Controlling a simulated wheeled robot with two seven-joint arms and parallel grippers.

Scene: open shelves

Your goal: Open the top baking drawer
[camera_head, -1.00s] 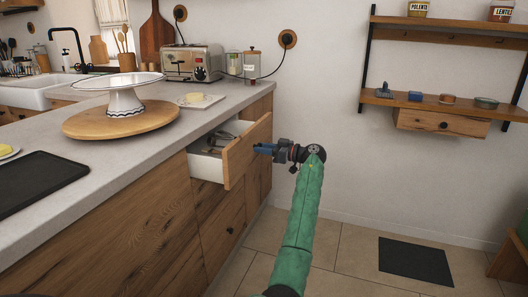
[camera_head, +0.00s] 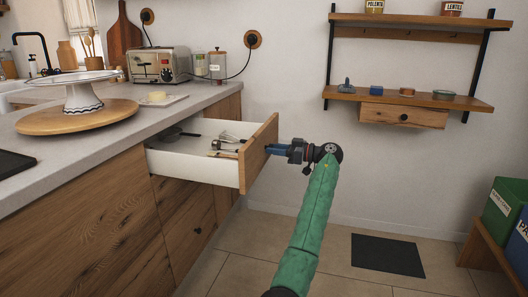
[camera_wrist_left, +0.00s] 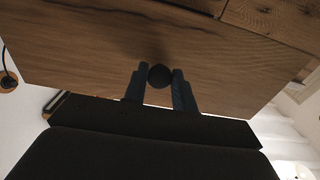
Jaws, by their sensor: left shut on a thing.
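The top drawer (camera_head: 205,153) under the counter stands pulled well out, with white sides and a wooden front (camera_head: 259,150). Metal utensils (camera_head: 228,141) and a dark pan-like item (camera_head: 178,132) lie inside. My left gripper (camera_head: 272,149) is at the outer face of the drawer front. In the left wrist view, its two fingers (camera_wrist_left: 159,84) are shut on the round black knob (camera_wrist_left: 159,76), one on each side. The knob is hidden behind the fingers in the head view. My right gripper is not in view.
The counter (camera_head: 60,155) above carries a cake stand (camera_head: 84,90) on a round board, a toaster (camera_head: 160,65) and a butter dish. A wall shelf (camera_head: 404,98) is at the right.

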